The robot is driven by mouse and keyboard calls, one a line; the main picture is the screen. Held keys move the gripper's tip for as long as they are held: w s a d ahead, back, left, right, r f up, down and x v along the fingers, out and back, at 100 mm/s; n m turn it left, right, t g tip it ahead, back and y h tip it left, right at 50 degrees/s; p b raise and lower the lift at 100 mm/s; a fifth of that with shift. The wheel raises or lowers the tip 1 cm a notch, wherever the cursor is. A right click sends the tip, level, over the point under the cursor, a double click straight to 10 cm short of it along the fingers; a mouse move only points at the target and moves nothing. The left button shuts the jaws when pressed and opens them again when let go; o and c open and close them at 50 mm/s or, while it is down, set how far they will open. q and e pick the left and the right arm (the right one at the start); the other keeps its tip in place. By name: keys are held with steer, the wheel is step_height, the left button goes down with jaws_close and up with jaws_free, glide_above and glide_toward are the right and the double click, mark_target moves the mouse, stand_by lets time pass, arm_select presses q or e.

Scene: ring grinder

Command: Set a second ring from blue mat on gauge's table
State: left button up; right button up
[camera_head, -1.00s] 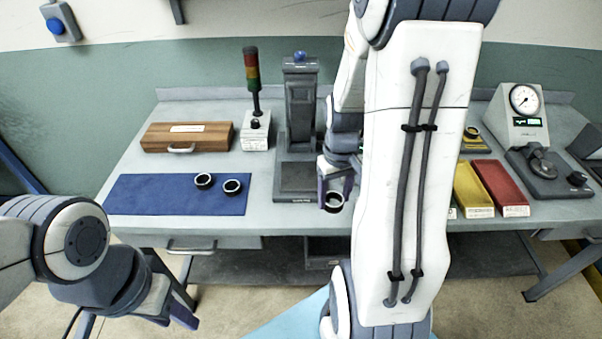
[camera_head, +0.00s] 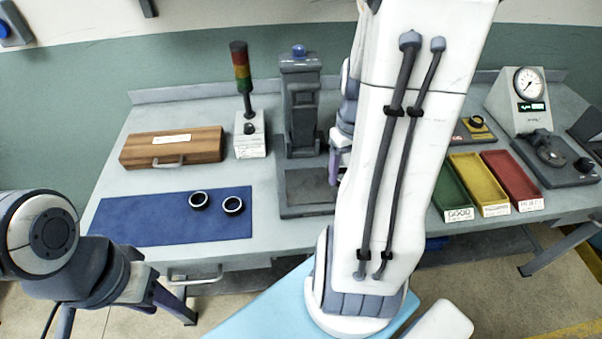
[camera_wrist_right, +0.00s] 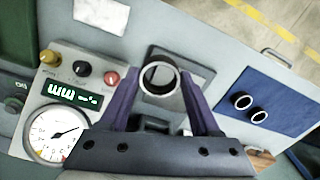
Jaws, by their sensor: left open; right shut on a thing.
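The blue mat (camera_head: 140,222) lies at the left of the bench with two dark rings, a left one (camera_head: 199,207) and a right one (camera_head: 233,212), side by side on it. My right gripper (camera_wrist_right: 158,80) is shut on a ring (camera_wrist_right: 175,78), held between its fingertips above the bench. In the head view only a purple finger (camera_head: 335,165) shows beside my right arm, and its ring is hidden. The gauge (camera_head: 520,105), with round dial and green display, stands at the far right. Its table (camera_head: 550,152) is dark. My left gripper (camera_head: 168,300) is open and empty at lower left, below the bench edge.
Green (camera_head: 448,193), yellow (camera_head: 478,180) and red (camera_head: 513,178) trays stand left of the gauge. A grinder column (camera_head: 300,100), signal tower (camera_head: 242,75) and wooden box (camera_head: 172,148) stand toward the back. The right wrist view shows a dial panel (camera_wrist_right: 75,100) near the gripper.

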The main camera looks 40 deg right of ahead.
steer(key=p, duration=0.2)
glide_above(308, 184)
step_height(308, 184, down, 6)
steer(key=shift+f, duration=0.2)
step_height(308, 184, down, 4)
steer(key=shift+r+p, duration=0.15)
steer(key=shift+p, duration=0.35)
steer(key=shift+f, duration=0.2)
steer(key=shift+f, duration=0.2)
steer(key=o, duration=1.5)
steer(key=shift+c, duration=0.2)
